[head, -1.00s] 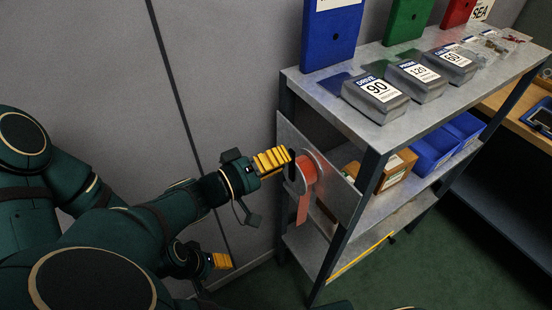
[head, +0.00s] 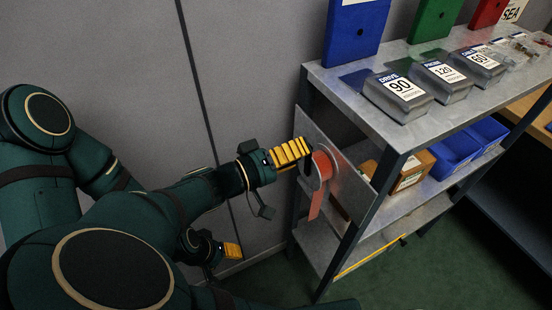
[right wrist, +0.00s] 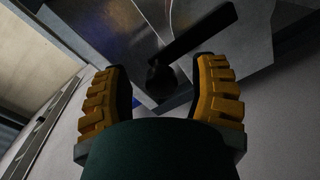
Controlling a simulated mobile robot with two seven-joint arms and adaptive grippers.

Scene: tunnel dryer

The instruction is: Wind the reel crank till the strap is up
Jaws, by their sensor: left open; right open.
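The reel (head: 321,166) with its orange-red strap (head: 317,204) is mounted on the grey end panel of the shelf unit. The strap's tail hangs down below the reel. My right gripper (head: 304,150) is level with the reel, just in front of its face, and hides part of it. In the right wrist view the dark crank arm (right wrist: 198,34) slants across the top, and its round knob (right wrist: 161,79) shows between the tips of my open right fingers (right wrist: 163,70); I cannot tell if they touch it. My left gripper (head: 234,250) is open, lower and nearer the wall, holding nothing visible.
The shelf unit's top (head: 345,78) carries labelled grey blocks (head: 401,94) and a blue panel (head: 356,35). Below are a cardboard box (head: 411,172) and blue bins (head: 453,158). A grey wall (head: 250,60) stands behind my arms. Green floor shows below.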

